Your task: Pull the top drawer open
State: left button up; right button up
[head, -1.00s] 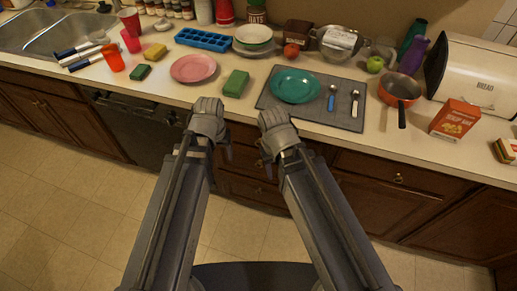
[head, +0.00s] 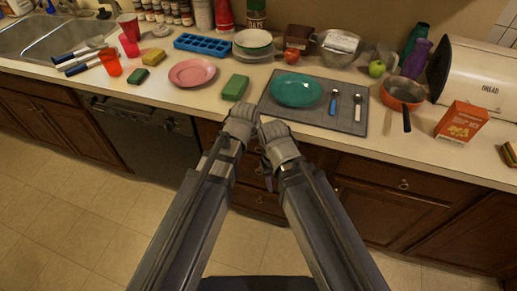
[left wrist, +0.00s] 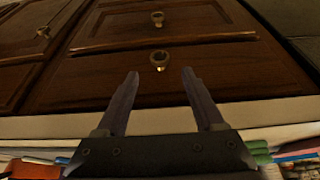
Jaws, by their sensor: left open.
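The top drawer (left wrist: 215,75) is a dark brown wooden front just under the pale counter edge. It looks shut in the left wrist view, where the counter shows at the bottom of the picture. Its round brass knob (left wrist: 159,60) sits mid-front. My left gripper (left wrist: 160,76) is open and empty, its two fingers pointing at the drawer with the knob between and beyond the tips. In the head view my left gripper (head: 239,124) is at the counter's front edge and largely hides the drawer.
A lower drawer with a knob (left wrist: 157,18) lies beyond the top one. On the counter are a green sponge (head: 235,87), a grey mat (head: 345,121) with a teal plate (head: 297,90), and a pan (head: 403,93). The dishwasher (head: 150,135) is to the left. The tiled floor is clear.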

aim_at(259, 148)
pick_arm(q)
jog(key=b+x, duration=0.5)
jog(key=x, duration=0.1)
jog(key=shift+w+f+b, duration=0.1)
jog(key=shift+f+b, duration=0.25)
jog(key=shift+f, duration=0.05)
grip_shut()
dwell(1.1)
